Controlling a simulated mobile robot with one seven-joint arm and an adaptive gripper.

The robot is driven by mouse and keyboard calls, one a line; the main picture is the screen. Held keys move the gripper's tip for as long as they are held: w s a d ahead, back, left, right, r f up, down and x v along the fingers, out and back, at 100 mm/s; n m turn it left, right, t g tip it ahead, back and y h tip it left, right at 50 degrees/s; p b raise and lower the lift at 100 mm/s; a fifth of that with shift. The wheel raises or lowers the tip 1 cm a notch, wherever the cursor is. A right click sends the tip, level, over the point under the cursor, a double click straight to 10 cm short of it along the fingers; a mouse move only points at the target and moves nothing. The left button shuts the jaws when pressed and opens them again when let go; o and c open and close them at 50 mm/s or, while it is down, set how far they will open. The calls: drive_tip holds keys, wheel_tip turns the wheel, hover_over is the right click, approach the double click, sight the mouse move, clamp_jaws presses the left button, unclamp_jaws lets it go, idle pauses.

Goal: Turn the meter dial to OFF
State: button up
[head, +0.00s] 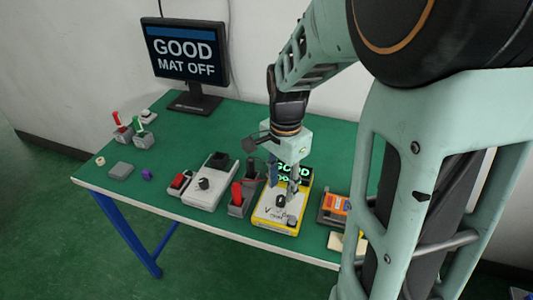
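The meter (268,217) is a yellow-edged box with a pale face, lying on the green table near its front edge. Its dark screen shows green text, partly hidden behind my gripper; I read "GOOD" on it. The dial (280,201) is a dark knob on the pale face, with small markings around it that are too small to read. My gripper (283,193) points down over the meter, with its fingers apart and close above or beside the dial. I cannot tell whether a finger touches it.
A monitor (186,52) at the back reads "GOOD MAT OFF". A red-lever fixture (240,199) stands just left of the meter, with a white box with a knob (208,188) further left. An orange device (334,206) lies to the right. The back middle of the table is clear.

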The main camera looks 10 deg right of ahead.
sight(281, 198)
drive_tip(key=shift+f, duration=2.1)
drive_tip(key=shift+c, duration=0.4)
clamp_jaws()
